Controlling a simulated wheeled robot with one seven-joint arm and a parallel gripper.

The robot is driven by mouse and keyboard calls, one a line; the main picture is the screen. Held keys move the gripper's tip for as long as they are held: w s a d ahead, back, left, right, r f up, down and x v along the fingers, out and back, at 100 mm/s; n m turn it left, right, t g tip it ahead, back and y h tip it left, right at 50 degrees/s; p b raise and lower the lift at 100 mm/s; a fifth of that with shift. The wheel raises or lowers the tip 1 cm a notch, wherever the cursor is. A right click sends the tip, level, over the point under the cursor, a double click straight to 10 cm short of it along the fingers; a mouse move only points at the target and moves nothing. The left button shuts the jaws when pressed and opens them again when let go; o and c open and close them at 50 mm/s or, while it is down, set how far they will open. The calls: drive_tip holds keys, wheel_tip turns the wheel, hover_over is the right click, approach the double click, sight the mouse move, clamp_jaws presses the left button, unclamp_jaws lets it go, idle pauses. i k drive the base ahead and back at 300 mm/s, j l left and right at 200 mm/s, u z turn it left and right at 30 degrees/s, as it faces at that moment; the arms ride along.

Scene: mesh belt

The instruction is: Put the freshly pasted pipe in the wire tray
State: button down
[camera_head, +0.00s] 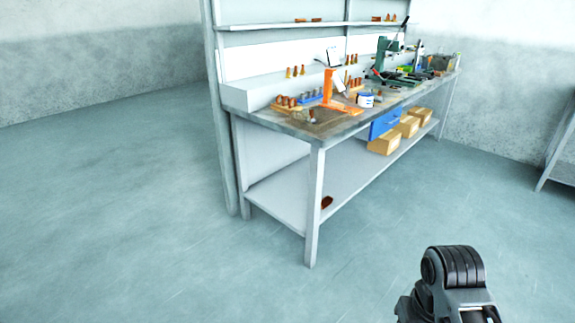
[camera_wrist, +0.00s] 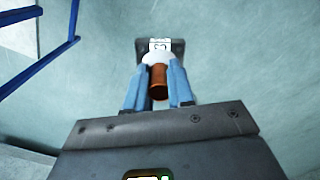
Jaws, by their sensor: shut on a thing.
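My gripper (camera_wrist: 157,85) shows in the wrist view with its blue fingers shut on a small brown pipe (camera_wrist: 157,82). A white band or part shows at the pipe's far end, and I cannot tell whether it is paste or something behind. The pipe is held over bare floor. In the head view only a dark part of my arm shows at the lower right, and the gripper and pipe are out of that view. I cannot pick out the wire tray for certain in either view.
A workbench (camera_head: 300,124) stands ahead, crowded with an orange stand (camera_head: 328,88), a white tub (camera_head: 366,100), a green press (camera_head: 382,55) and several small pipes. Cardboard boxes (camera_head: 384,143) sit on its lower shelf. Blue bars (camera_wrist: 40,65) cross the wrist view's upper left. The floor at left is clear.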

sight(327, 117)
drive_tip(key=i+u, duration=0.2)
drive_tip(key=i, duration=0.8)
drive_tip(key=i+u, duration=0.25)
drive_tip(key=i, duration=0.7)
